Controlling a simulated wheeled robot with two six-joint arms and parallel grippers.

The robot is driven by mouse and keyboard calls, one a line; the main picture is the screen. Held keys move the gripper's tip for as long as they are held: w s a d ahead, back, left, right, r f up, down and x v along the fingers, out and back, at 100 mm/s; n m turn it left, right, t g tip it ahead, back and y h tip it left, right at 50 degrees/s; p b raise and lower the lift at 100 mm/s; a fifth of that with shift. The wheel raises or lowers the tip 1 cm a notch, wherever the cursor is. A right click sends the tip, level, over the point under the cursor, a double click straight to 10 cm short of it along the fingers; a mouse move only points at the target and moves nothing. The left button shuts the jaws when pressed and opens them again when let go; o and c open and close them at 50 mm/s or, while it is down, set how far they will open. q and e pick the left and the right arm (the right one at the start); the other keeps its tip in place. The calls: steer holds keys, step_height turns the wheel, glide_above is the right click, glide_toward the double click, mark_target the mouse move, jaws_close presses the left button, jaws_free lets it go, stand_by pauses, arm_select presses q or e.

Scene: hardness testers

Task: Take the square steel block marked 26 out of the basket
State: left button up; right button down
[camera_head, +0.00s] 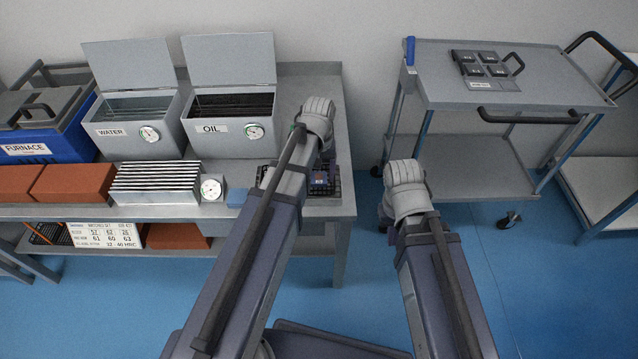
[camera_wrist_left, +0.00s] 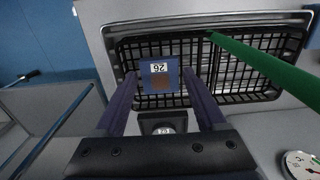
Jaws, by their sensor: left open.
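The block marked 26 (camera_wrist_left: 160,78) has a blue face with a white label and a brownish patch. It lies in the black wire basket (camera_wrist_left: 140,50) on the steel bench, and a small part of the block (camera_head: 320,178) shows in the head view. My left gripper (camera_wrist_left: 160,88) is open above the basket. Its two fingers stand apart on either side of the block, with gaps showing; the depth between them is hard to tell. In the head view my left wrist hides much of the basket (camera_head: 338,186). My right gripper (camera_head: 388,214) hangs right of the bench, its jaws mostly hidden.
A green bar (camera_wrist_left: 265,65) crosses the basket's right part in the wrist view. A dark piece with a round mark (camera_wrist_left: 162,124) shows below the block. WATER (camera_head: 135,125) and OIL (camera_head: 230,120) tanks stand behind; a gauge (camera_head: 211,189) stands left. A cart (camera_head: 450,95) is at right.

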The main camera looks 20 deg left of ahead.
arm_select(q)
jaws_close()
stand_by(0.5)
steer(key=shift+r, duration=0.25)
step_height(320, 180, up, 28)
steer(key=p, duration=2.8)
steer(key=shift+f, duration=0.2)
